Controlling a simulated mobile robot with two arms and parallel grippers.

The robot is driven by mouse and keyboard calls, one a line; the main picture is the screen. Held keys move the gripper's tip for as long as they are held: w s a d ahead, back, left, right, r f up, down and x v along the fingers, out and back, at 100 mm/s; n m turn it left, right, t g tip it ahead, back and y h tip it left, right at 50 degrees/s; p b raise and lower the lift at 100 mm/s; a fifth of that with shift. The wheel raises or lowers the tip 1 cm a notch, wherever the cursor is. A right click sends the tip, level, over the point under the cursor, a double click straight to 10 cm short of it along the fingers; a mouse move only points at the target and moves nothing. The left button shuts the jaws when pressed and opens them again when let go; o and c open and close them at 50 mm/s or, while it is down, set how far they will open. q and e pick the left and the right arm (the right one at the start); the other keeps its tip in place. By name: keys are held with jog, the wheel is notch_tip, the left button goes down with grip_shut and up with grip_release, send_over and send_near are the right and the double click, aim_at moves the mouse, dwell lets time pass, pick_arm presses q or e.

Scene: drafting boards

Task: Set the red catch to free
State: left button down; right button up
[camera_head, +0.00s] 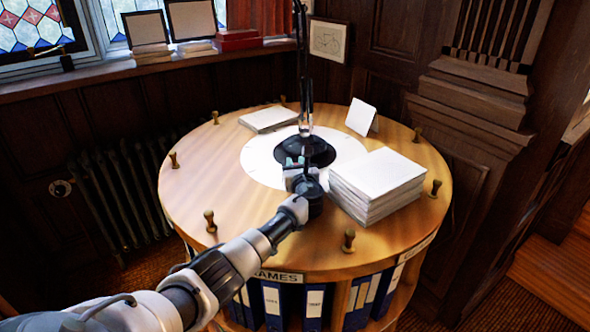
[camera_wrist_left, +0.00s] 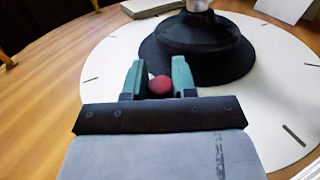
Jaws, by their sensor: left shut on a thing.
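The red catch (camera_wrist_left: 160,86) shows as a small round red knob in the left wrist view, in front of the black lamp base (camera_wrist_left: 197,50). My left gripper (camera_wrist_left: 158,76) has its two green fingers on either side of the knob and is shut on it. In the head view my left gripper (camera_head: 294,162) reaches over the round table to the near side of the black base (camera_head: 304,150). My right gripper is in neither view.
The base stands on a white disc (camera_head: 259,160) with dark tick marks, at the middle of the round wooden table (camera_head: 195,190). A tall paper stack (camera_head: 378,185) stands close to the gripper's right. Small wooden pegs ring the edge.

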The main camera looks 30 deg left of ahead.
pick_arm(q)
jog(key=c, duration=0.9)
grip_release()
jog(key=shift+d, duration=0.1)
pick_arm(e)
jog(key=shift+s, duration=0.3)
pick_arm(q)
jog(key=v, duration=1)
jog(key=shift+s+d+r, duration=0.1)
jog(key=shift+s+d, duration=0.15)
jog(key=shift+d, duration=0.05)
